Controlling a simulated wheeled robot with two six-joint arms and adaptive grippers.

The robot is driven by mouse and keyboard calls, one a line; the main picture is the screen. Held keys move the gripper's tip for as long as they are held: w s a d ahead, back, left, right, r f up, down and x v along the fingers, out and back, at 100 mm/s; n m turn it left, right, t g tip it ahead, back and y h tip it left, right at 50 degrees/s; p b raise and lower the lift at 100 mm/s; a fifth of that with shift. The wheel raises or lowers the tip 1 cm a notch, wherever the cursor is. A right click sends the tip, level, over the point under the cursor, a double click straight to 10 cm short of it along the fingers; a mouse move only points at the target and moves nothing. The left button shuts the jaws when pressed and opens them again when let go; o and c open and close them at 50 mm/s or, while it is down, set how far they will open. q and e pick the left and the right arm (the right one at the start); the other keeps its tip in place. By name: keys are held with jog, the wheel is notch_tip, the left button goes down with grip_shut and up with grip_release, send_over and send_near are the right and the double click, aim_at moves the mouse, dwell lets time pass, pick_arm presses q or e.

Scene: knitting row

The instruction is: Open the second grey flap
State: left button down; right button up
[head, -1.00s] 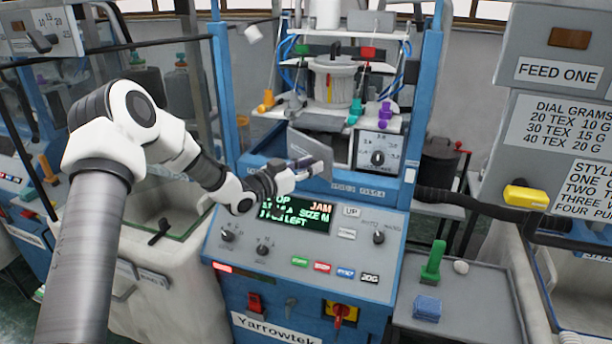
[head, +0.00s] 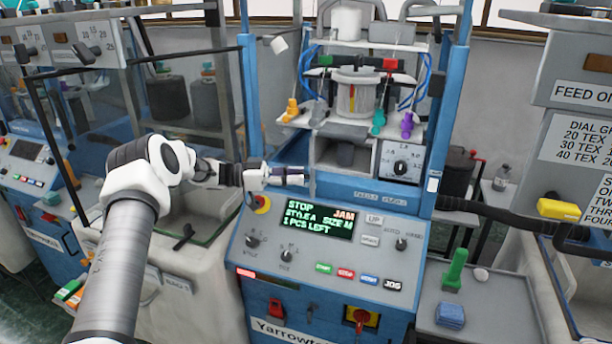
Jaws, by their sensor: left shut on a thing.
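The blue knitting machine (head: 330,262) stands in the middle of the head view, with a green-lettered display reading STOP and JAM (head: 320,219). Above the console is a recess (head: 345,153) with a dark block inside; its front shows uncovered. My left gripper (head: 296,180) is at the left side of this recess, just above the console, shut on the grey flap. The flap is turned nearly edge-on there, and its outline is hard to make out. My right gripper is not in view.
A dial box (head: 401,161) sits right of the recess. Bobbins and cones, including a purple one (head: 407,124), stand above it. A side shelf at right holds a green-handled tool (head: 455,268) and a blue block (head: 450,315). A black hose (head: 510,215) runs off right.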

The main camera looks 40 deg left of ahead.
pick_arm(q)
jog(key=shift+f, duration=0.1)
dwell(0.3)
jog(key=c, duration=0.9)
grip_release()
notch_tip(320, 180, up, 10)
